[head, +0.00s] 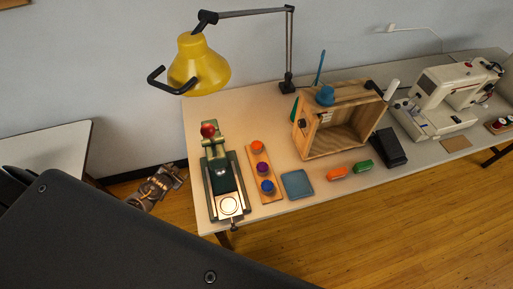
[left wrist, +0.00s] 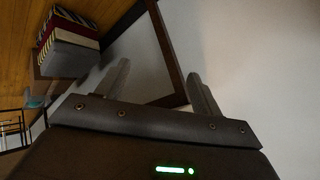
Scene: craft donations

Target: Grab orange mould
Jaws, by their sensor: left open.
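A small round orange mould (head: 257,147) sits at the far end of a narrow wooden board (head: 276,198) on the table in the head view. A purple round piece (head: 262,168) and a blue one (head: 267,186) are in line with it on the same board. My left gripper (left wrist: 157,72) is open in the left wrist view, with nothing between its fingers. No mould shows in that view. A metallic jointed part (head: 155,187) left of the table in the head view may be of my left arm. My right gripper is not in view.
A green press (head: 221,180) with a red knob stands just left of the board. A blue-grey square (head: 297,184), an orange block (head: 337,174) and a green block (head: 363,166) lie to its right. A wooden crate (head: 344,141) stands behind them. A yellow lamp (head: 200,66) hangs above the table's left end.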

